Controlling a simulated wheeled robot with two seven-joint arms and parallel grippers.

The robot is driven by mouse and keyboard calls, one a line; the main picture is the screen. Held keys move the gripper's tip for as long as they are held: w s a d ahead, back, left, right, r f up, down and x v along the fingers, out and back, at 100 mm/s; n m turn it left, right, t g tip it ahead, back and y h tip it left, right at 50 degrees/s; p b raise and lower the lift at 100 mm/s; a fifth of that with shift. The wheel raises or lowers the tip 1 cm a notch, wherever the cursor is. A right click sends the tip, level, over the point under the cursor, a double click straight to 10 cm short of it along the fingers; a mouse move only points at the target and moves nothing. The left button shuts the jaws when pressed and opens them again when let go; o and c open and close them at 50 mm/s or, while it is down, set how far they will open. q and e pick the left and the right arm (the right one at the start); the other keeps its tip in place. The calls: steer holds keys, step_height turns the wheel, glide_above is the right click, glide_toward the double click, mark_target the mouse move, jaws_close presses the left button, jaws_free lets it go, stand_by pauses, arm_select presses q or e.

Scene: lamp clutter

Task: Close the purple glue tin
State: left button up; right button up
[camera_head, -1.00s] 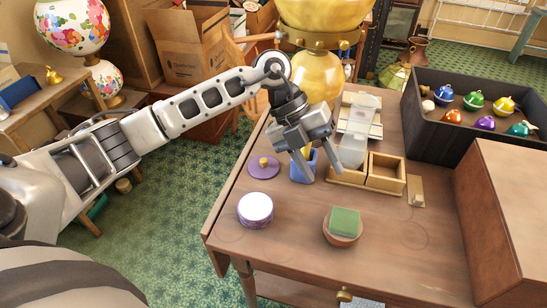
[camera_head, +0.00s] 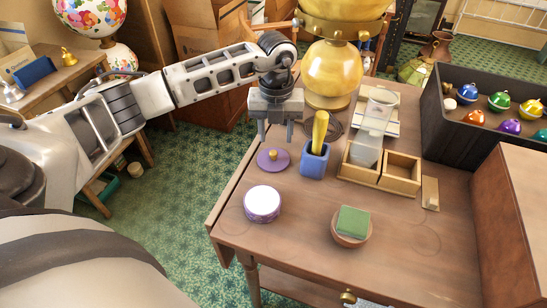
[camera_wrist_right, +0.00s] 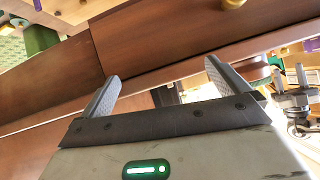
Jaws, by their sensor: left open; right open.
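The purple glue tin (camera_head: 262,208) is a short round tin with a patterned purple side and a white top surface, standing uncovered near the table's left edge. A flat purple lid (camera_head: 273,160) with a gold knob lies on the table behind it, apart from the tin. My left gripper (camera_head: 276,138) points down, open and empty, just above and behind the lid. I cannot tell its exact height over the knob. My right gripper (camera_wrist_right: 163,75) is open and empty in the right wrist view, facing brown wooden surfaces.
A blue pot (camera_head: 314,162) with a yellow handle in it stands right of the lid. A wooden box (camera_head: 400,172) with compartments is further right. A bowl with a green block (camera_head: 352,220) stands at the front. A yellow lamp (camera_head: 332,70) stands behind.

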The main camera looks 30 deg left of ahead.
mark_target(273, 152)
arm_select(q)
steer(key=shift+s+a+f, duration=0.1)
steer(key=shift+a+f, duration=0.05)
steer(key=shift+f, duration=1.2)
steer(key=shift+a+f, duration=0.15)
steer(key=shift+f, duration=1.2)
jaws_close()
